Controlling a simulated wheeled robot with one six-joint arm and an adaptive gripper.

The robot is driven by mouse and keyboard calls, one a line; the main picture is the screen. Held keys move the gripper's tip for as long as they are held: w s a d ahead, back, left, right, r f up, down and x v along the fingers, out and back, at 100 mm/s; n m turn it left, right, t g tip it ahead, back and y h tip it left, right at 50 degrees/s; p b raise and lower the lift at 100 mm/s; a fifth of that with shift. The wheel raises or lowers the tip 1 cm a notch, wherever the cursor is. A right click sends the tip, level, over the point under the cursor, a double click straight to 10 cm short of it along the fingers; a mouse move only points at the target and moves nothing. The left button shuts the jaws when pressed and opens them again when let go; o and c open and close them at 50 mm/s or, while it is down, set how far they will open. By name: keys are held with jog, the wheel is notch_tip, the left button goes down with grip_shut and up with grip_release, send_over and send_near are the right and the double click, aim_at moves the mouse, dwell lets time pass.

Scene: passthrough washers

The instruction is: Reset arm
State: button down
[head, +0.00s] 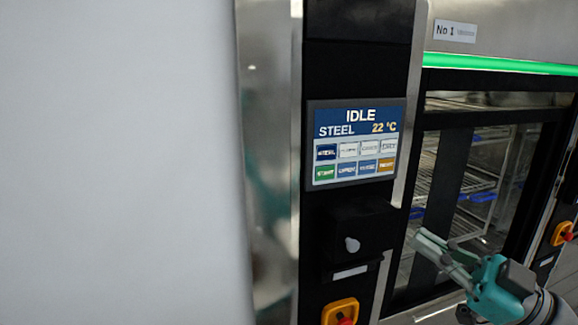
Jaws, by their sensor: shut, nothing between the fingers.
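My gripper (428,246) is at the lower right in the head view, at the end of my teal and grey arm. Its fingers point left and slightly up and are shut with nothing between them. It shows in front of the washer's glass door (438,168), to the right of the black control column. I cannot tell how far it is from the door.
The control panel screen (356,143) reads IDLE, STEEL, 22 °C. Another stop button (563,233) is at right. Wire racks (472,185) show behind the glass. A green strip (500,64) is lit above. A pale wall fills the left.

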notch_tip(320, 180, down, 16)
jog(key=w+m+t+h, duration=0.2)
jog(key=m+t+h, duration=0.3)
jog(key=m+h, duration=0.45)
jog(key=s+f+m+h, duration=0.2)
jog(key=s+f+m, duration=0.1)
jog(key=f, duration=0.4)
jog(key=s+f+m+h, duration=0.3)
jog(key=s+f+m, duration=0.1)
jog(key=f, duration=0.3)
jog(key=s+f+g+h, duration=0.15)
jog(key=s+f, duration=0.35)
jog(key=s, duration=0.6)
jog(key=s+f+g+h, duration=0.15)
jog(key=s+f, duration=0.35)
jog(key=s, duration=0.6)
jog(key=s+a+r+n, duration=0.1)
jog(key=s+n, duration=0.1)
jog(key=s, duration=0.6)
jog(key=shift+s+a+r, duration=0.2)
jog(key=shift+r, duration=0.15)
